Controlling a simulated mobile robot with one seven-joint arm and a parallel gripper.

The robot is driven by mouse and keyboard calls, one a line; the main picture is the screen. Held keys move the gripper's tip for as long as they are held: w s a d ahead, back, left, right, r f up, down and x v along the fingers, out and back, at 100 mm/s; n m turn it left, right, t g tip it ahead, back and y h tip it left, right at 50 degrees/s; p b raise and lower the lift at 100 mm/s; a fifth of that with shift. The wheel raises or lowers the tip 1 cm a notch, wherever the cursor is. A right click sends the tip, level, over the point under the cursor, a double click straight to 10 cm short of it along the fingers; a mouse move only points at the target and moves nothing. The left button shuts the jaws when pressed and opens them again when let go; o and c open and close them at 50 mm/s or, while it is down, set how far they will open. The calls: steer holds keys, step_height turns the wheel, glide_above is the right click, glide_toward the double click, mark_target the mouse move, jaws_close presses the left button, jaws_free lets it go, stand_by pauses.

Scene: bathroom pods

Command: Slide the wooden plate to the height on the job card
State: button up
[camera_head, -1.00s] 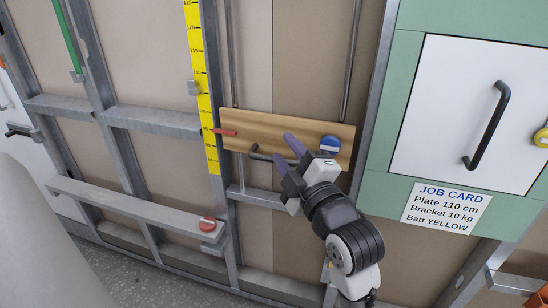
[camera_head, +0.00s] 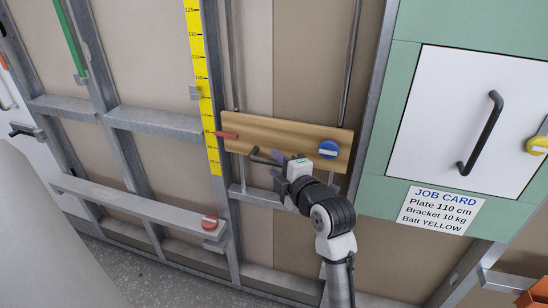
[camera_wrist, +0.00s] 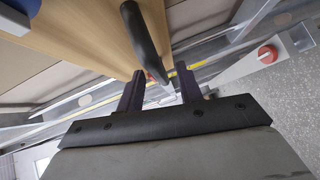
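The wooden plate (camera_head: 300,135) sits across two vertical rods, with a blue-and-white knob (camera_head: 328,149) at its right. Its red pointer (camera_head: 226,135) reaches the yellow scale (camera_head: 203,80) well below what looks like the 110 mark. The job card (camera_head: 440,210) reads Plate 110 cm, Bracket 10 kg, Batt YELLOW. My gripper (camera_head: 279,160) is at the plate's black handle (camera_head: 262,158). In the wrist view, my gripper's fingers (camera_wrist: 160,85) are apart, with the handle (camera_wrist: 143,40) running between them in the picture. Contact cannot be told.
A grey stop (camera_head: 195,92) sits beside the scale. A grey rail with a red knob (camera_head: 208,222) juts out at lower left. A white door with a black handle (camera_head: 481,133) is to the right. Metal studs frame the wall.

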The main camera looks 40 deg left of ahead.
steer(key=shift+x, duration=1.05)
jaws_close()
